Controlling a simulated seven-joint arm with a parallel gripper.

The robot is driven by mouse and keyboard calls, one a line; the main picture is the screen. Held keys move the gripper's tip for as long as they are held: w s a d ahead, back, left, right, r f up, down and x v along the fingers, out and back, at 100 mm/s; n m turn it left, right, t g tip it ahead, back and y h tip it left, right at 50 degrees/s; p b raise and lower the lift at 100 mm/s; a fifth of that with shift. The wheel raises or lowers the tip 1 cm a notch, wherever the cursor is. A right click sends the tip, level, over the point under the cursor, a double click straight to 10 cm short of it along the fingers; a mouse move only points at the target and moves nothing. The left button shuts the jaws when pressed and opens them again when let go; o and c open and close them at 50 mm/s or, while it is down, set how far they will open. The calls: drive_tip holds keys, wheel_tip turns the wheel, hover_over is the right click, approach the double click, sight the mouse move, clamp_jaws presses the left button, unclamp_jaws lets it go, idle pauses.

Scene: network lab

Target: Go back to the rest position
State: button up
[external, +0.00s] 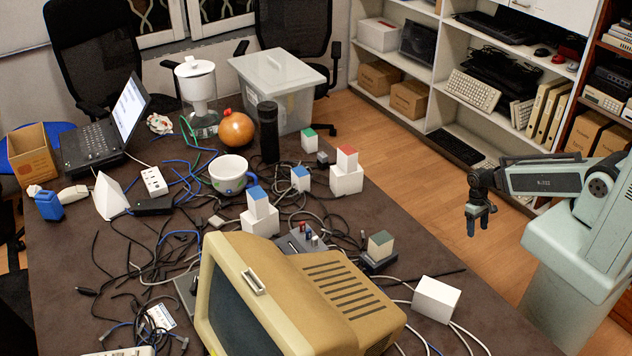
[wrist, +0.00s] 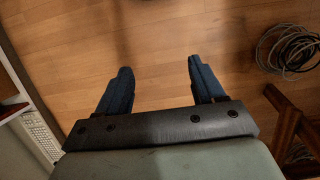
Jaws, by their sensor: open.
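My gripper (external: 477,222) hangs at the end of my arm, to the right of the table in the external view, over the wooden floor. Its fingers point down. In the wrist view my gripper (wrist: 158,80) shows two dark blue fingers set wide apart, with only bare floor between them. It is open and empty, and it touches nothing. My arm reaches left from its pale base at the right of the external view.
The brown table (external: 395,205) holds cables, cubes, a beige monitor (external: 300,290), a white box (external: 436,299) and a laptop (external: 100,130). Shelves (external: 440,75) stand behind. In the wrist view, a cable coil (wrist: 290,50) lies at the right. The floor (external: 400,140) between table and shelves is clear.

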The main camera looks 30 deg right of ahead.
drive_tip(key=s+f+g, duration=0.1)
drive_tip(key=s+f, duration=0.3)
drive_tip(key=s, duration=0.4)
drive_tip(key=s+f+g, duration=0.2)
drive_tip(key=s+f, duration=0.2)
drive_tip(key=s, duration=0.4)
drive_tip(key=shift+s+f, duration=0.15)
drive_tip(key=shift+s, duration=0.2)
